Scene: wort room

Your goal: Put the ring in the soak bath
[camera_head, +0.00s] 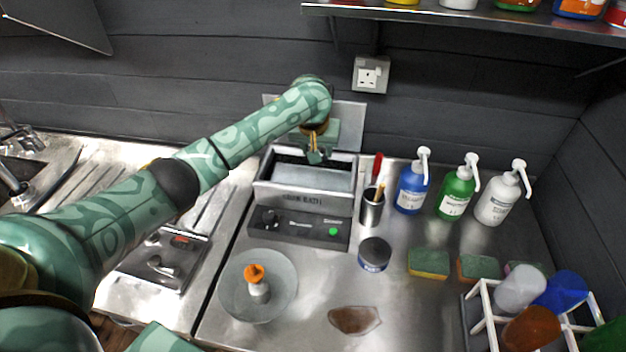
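The soak bath (305,198) is a grey metal tank with a lettered front and a control panel with a green button. Its top is open and pale liquid shows inside. My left arm reaches in from the left, and my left gripper (317,155) points down over the bath's back part. A small gold-coloured piece (313,141) shows at the gripper; I cannot tell whether it is the ring or part of the gripper. The fingers are too small and partly hidden to tell open from shut. I see no other clear ring. My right gripper is not in view.
A round plate (231,291) holds a white, orange-topped object (256,282). Right of the bath stand a metal cup (371,210), a dark jar (374,255), pump bottles (457,193), sponges (428,264) and a white rack (476,302). A brown patch (354,320) lies in front.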

